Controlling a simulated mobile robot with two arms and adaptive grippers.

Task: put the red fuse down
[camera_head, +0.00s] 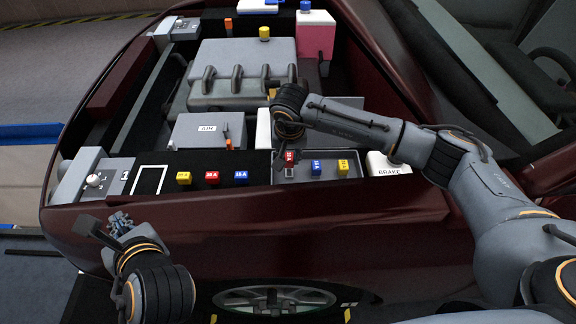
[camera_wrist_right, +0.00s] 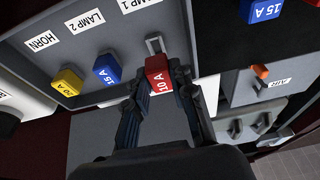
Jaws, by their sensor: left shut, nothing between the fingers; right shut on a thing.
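A red fuse (camera_wrist_right: 157,75) marked 10 A is between the fingers of my right gripper (camera_wrist_right: 160,86), which is shut on it. It is right by the LAMP 1 slot of the grey fuse box (camera_wrist_right: 125,60); I cannot tell whether it is clear of the slot. In the head view the held fuse (camera_head: 289,156) is at the left end of the fuse box. A second red fuse (camera_head: 212,177) stands on the black strip (camera_head: 262,163), between a yellow fuse (camera_head: 183,178) and a blue fuse (camera_head: 241,177). My left gripper (camera_head: 119,223) is shut and empty at the car's front left.
A blue fuse (camera_head: 316,168) and a yellow fuse (camera_head: 343,167) sit in the box to the right of the held one. The white brake reservoir (camera_head: 388,165) is further right. A white-outlined square (camera_head: 150,180) on the strip's left end is empty.

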